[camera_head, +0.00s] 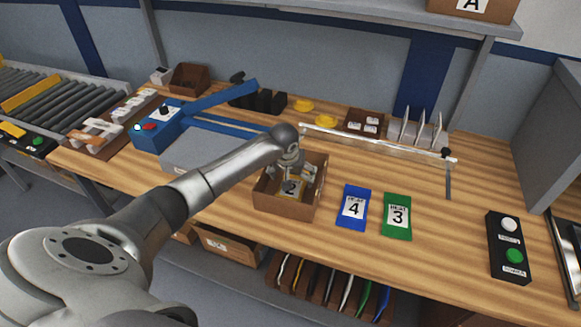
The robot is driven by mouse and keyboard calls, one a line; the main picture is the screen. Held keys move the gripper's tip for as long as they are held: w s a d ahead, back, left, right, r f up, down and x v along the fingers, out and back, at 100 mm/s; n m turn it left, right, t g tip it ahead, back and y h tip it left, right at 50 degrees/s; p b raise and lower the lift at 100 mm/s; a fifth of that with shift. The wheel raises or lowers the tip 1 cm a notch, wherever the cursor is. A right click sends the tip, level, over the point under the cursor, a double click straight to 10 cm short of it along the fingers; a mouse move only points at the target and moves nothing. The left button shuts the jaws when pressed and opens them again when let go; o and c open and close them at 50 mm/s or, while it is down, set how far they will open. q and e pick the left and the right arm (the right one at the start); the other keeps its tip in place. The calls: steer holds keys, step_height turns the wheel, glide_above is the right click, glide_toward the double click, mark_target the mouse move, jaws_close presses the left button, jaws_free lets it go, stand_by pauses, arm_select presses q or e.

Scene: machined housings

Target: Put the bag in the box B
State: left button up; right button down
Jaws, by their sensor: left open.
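An open brown cardboard box (278,206) stands on the wooden table near its front edge. Inside it lies a small yellowish item (291,187) marked 2; I cannot tell whether it is a bag. My left gripper (294,175) points down into the box, over this item, and is open. The fingertips are small and partly lost against the box, so contact is unclear. No label B shows on this box. A box marked A (472,8) sits on the upper shelf. My right gripper is not in view.
A blue packet marked 4 (353,206) and a green packet marked 3 (397,216) lie right of the box. A blue-handled machine (158,135) stands left, a clear rail (380,141) behind, and a black button panel (510,248) at right.

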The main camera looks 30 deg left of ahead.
arm_select(q)
steer(key=b+v, duration=0.1)
steer(key=v, duration=1.1)
